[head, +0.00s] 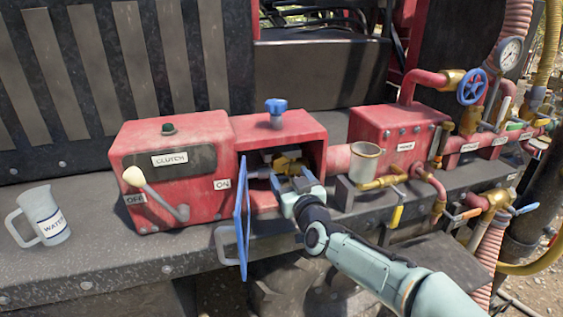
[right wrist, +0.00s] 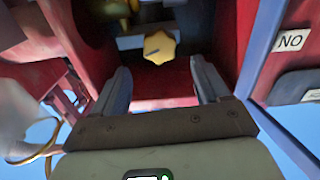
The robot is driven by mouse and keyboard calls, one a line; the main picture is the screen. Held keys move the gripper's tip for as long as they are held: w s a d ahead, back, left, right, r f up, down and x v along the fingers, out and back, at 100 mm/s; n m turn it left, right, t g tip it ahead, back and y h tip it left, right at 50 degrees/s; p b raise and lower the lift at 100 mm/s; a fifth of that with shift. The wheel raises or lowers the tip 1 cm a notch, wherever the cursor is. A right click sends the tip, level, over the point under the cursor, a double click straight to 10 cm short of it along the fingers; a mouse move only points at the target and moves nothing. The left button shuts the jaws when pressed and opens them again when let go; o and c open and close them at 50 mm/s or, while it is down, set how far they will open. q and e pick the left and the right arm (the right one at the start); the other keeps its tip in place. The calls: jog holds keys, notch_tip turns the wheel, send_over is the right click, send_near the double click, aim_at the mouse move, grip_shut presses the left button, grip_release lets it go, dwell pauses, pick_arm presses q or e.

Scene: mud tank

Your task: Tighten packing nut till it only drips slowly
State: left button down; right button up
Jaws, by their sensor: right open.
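The packing nut, a brass-yellow lobed piece with a dark line on its face, sits inside the open red housing (head: 313,128). It shows clearly in the right wrist view (right wrist: 159,47), and in the head view brass parts (head: 287,163) show in the same opening, partly hidden by my gripper. My right gripper (head: 293,181) reaches into the opening from the front. In the right wrist view its two fingers (right wrist: 162,82) are spread and empty, with the nut beyond their tips and between them in the picture. I cannot see any dripping. My left gripper is not in view.
A blue door (head: 242,215) stands open close to the left of my gripper. The red clutch box (head: 160,185) with a lever is further left, beside a water jug (head: 45,218).

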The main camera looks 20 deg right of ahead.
aim_at(282, 164)
jog(key=w+p, duration=0.1)
jog(key=w, duration=0.6)
jog(key=shift+a+p, duration=0.1)
jog(key=shift+p, duration=0.2)
jog(key=shift+w+f, duration=0.1)
jog(key=shift+w, duration=0.65)
jog(key=shift+s, duration=0.1)
jog(key=shift+c, duration=0.6)
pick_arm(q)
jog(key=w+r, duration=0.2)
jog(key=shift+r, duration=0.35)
pick_arm(e)
jog(key=c, duration=0.9)
